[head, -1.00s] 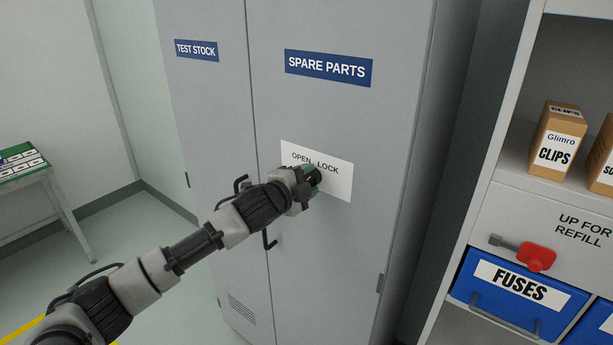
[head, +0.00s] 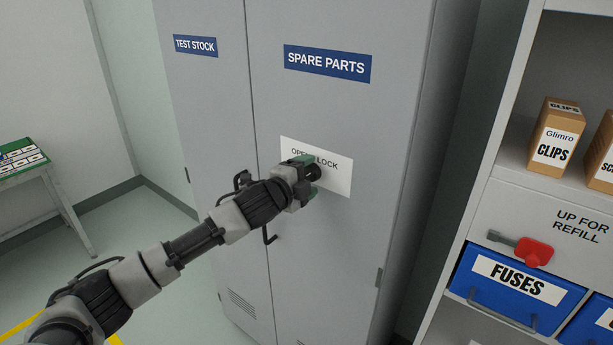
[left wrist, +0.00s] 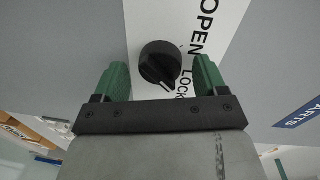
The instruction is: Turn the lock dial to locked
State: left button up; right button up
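The lock dial (left wrist: 160,64) is a round black knob on a white plate marked OPEN and LOCK (head: 340,180). In the left wrist view its white pointer mark faces the lower right, on the LOCK side. My left gripper (left wrist: 161,70) has its two green fingers spread, one on each side of the dial, with a visible gap on both sides. In the head view my left gripper (head: 308,174) is at the plate and hides most of the dial and part of the OPEN lettering. My right gripper is in neither view.
The plate is on the grey cabinet door under the SPARE PARTS sign (head: 328,63). A door handle (head: 268,236) is just below my left wrist. On the right, a shelf unit holds a CLIPS box (head: 553,148), a red-handled part (head: 533,252) and a blue FUSES bin (head: 510,288).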

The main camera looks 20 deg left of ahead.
pick_arm(q)
jog(key=f+b+v, duration=0.1)
jog(key=b+v, duration=0.2)
jog(key=v, duration=0.7)
jog(key=shift+s+a+r+b, duration=0.15)
jog(key=shift+s+r+b, duration=0.15)
jog(key=shift+s+r, duration=0.15)
jog(key=shift+w, duration=0.1)
